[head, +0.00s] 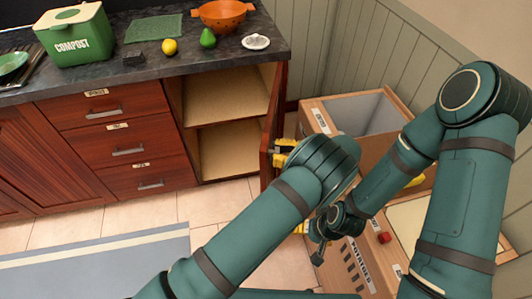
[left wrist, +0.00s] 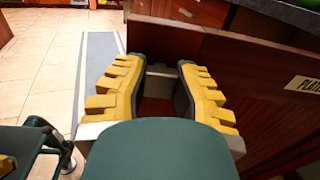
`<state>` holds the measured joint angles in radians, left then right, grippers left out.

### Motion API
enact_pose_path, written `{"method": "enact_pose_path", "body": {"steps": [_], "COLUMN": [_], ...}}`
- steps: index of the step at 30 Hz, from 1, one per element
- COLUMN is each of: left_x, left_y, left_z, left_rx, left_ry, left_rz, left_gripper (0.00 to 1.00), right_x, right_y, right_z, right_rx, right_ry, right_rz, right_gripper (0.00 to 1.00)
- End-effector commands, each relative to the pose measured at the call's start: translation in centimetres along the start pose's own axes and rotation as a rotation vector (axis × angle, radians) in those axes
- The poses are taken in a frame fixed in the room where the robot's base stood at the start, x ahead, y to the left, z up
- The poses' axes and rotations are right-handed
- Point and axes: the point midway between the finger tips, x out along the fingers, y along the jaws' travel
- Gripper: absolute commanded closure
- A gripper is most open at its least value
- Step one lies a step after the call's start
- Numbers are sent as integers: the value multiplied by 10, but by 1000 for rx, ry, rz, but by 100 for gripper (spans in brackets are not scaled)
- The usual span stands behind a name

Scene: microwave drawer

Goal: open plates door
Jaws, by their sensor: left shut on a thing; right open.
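The plates door (head: 269,137) is a dark reddish wood door, swung wide open on the right end of the counter. The cabinet (head: 224,105) behind it shows two empty shelf spaces. In the left wrist view the door (left wrist: 270,85) carries a "PLATES" label. My left gripper (head: 281,153) is at the door's outer face; in the left wrist view its yellow fingers (left wrist: 158,80) are shut on the silver door handle (left wrist: 159,71). My right gripper (head: 308,240) is partly hidden, low beside the wooden boxes, away from the door; it is open.
Wooden bins (head: 350,250) stand right of the door, close to my arms. The counter (head: 135,55) holds a green compost box (head: 75,38), an orange colander (head: 222,14), a lemon (head: 169,46) and other items. A grey rug (head: 100,265) lies on the floor at left.

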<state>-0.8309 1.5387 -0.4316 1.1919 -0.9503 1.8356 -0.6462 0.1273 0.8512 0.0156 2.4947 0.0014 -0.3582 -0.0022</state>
Motion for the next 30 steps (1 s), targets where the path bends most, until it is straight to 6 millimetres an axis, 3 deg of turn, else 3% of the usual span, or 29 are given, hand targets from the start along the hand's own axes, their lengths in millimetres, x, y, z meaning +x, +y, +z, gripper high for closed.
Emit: {"method": "enact_pose_path", "body": {"steps": [9, 23, 24, 26, 30], "left_x": [-18, -20, -20, -20, -20], "left_y": [-2, -2, -2, -2, -2], "left_z": [-1, 0, 0, 0, 0], "left_rx": [1, 0, 0, 0, 0], "left_ry": [-1, -1, -1, -1, -1], "left_rz": [45, 50, 50, 50, 49], "left_gripper": [100, 100, 64, 43, 40], "right_x": [4, 4, 4, 4, 4], "right_y": [2, 2, 2, 2, 2], "right_z": [0, 0, 0, 0, 0], "right_rx": [0, 0, 0, 0, 0], "right_ry": [2, 3, 2, 2, 2], "right_rz": [0, 0, 0, 0, 0], "right_gripper": [0, 0, 0, 0, 0]}}
